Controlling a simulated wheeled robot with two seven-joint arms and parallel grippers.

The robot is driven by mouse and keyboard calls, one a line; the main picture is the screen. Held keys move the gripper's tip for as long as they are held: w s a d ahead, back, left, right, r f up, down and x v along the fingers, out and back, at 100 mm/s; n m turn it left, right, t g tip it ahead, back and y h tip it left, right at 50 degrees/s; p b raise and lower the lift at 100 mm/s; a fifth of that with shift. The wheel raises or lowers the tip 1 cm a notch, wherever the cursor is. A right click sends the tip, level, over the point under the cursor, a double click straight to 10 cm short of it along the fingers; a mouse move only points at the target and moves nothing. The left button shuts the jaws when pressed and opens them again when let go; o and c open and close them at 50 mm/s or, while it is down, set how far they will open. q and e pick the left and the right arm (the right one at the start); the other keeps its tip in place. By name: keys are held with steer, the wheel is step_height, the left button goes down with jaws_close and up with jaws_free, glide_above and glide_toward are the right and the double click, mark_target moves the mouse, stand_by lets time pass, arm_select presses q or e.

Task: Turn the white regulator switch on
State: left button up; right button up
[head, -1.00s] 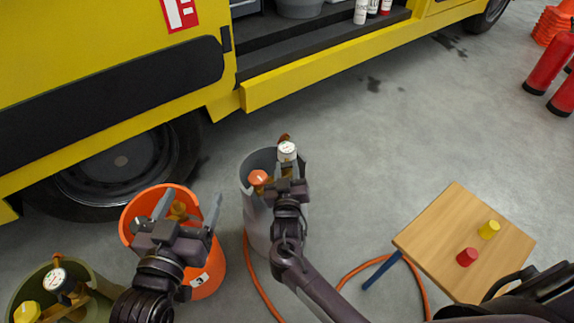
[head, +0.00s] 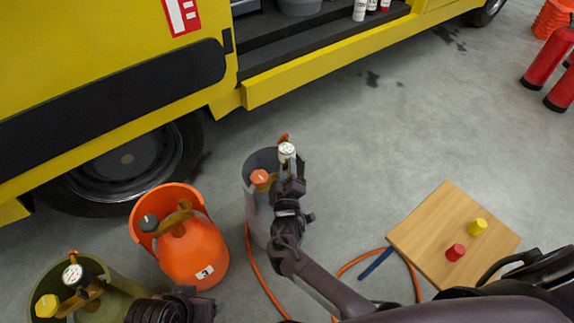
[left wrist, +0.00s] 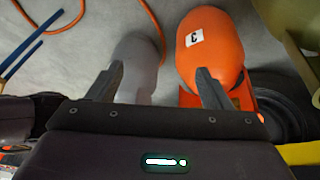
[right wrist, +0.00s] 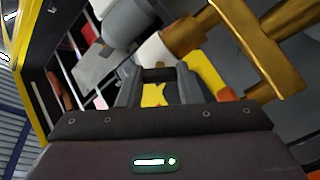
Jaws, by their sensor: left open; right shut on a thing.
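The white regulator (head: 287,150), with a round dial on top, sits at the top of the grey cylinder (head: 259,215), beside an orange knob (head: 262,178). My right gripper (head: 290,178) is shut on the regulator, just in front of it. In the right wrist view, a white part (right wrist: 155,54) shows just beyond the fingers, next to brass fittings (right wrist: 240,40). Whether a switch on it is on or off cannot be told. My left gripper (left wrist: 160,85) is open and empty; in the head view only part of it shows at the bottom edge.
An orange cylinder (head: 190,255) marked 3 and an olive cylinder (head: 110,305) with a yellow knob stand left of the grey one. A yellow truck (head: 100,40) is behind. An orange hose lies on the floor.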

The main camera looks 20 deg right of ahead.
arm_select(q)
steer(key=shift+s+a+r+n+g+y+p, duration=0.2)
steer(key=shift+s+a+g+p, duration=0.15)
steer(key=shift+a+p, duration=0.15)
steer(key=shift+s+a+r+n+g+y+p, duration=0.1)
steer(key=shift+s+a+r+g+y+p, duration=0.2)
steer(key=shift+a, duration=0.35)
steer(key=shift+s+a+r+n+g+y+p, duration=0.1)
steer(key=shift+s+a+r+g+p, duration=0.1)
steer(key=shift+a+g+p, duration=0.25)
arm_select(e)
steer(key=shift+n, duration=3.6)
arm_select(q)
steer(key=shift+a, duration=0.15)
arm_select(e)
steer(key=o, duration=1)
arm_select(q)
steer(key=shift+w, duration=0.15)
